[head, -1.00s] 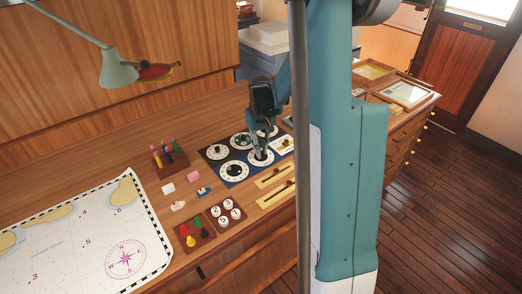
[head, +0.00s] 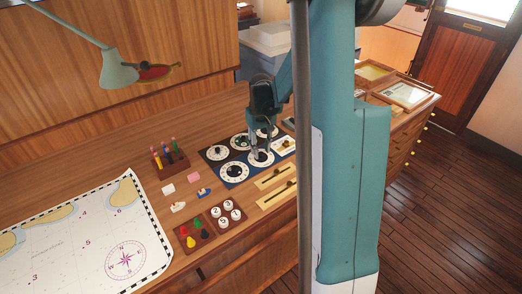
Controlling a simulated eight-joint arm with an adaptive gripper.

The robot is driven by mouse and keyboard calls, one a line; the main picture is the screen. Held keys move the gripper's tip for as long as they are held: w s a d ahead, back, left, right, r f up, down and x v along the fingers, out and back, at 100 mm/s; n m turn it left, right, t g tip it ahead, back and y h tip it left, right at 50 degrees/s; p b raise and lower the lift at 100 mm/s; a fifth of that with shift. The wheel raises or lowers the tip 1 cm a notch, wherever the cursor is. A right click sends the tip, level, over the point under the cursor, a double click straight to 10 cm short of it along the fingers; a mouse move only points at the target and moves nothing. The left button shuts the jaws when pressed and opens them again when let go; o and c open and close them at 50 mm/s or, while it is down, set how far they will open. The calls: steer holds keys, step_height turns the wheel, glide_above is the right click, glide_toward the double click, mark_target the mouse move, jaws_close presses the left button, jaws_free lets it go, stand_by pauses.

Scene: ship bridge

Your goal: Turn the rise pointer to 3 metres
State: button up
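A dark panel (head: 209,153) with several round white dials lies on the wooden desk. My gripper (head: 258,152) points down over the front right dial (head: 262,158) of the panel. The fingers are small here and overlap the dial's middle, so its pointer is hidden and I cannot tell whether they touch it. The front left dial (head: 233,171) and the back left dial (head: 217,153) are in plain view. The dial markings are too small to read, so I cannot tell which one is the rise dial. The finger opening is too small to judge.
Two brass slider plates (head: 275,178) lie in front of the panel. A tray of coloured pegs and white numbered discs (head: 204,238) is nearer. A lamp (head: 117,68) hangs above.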

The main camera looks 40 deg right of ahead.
mark_target(260, 154)
step_height(260, 154, up, 11)
stand_by(0.7)
steer(key=shift+r, duration=0.1)
stand_by(0.4)
steer(key=s+a+r+t+b, duration=0.1)
steer(key=s+a+r, duration=0.15)
steer(key=a, duration=0.35)
steer(key=s+a+r+n+t, duration=0.1)
steer(key=s+a+r, duration=0.1)
steer(key=s+a, duration=0.3)
steer(key=s+a+r+t+b, duration=0.1)
steer(key=s+a+r, duration=0.2)
steer(key=a, duration=0.4)
steer(key=s+a+f+n+t+b, duration=0.1)
steer(key=s+a+f+t+b, duration=0.1)
steer(key=s+a, duration=1.1)
steer(key=shift+f+n+t, duration=0.4)
steer(key=shift+f+t, duration=0.3)
steer(key=shift+t, duration=0.4)
steer(key=shift+s, duration=0.1)
stand_by(2.0)
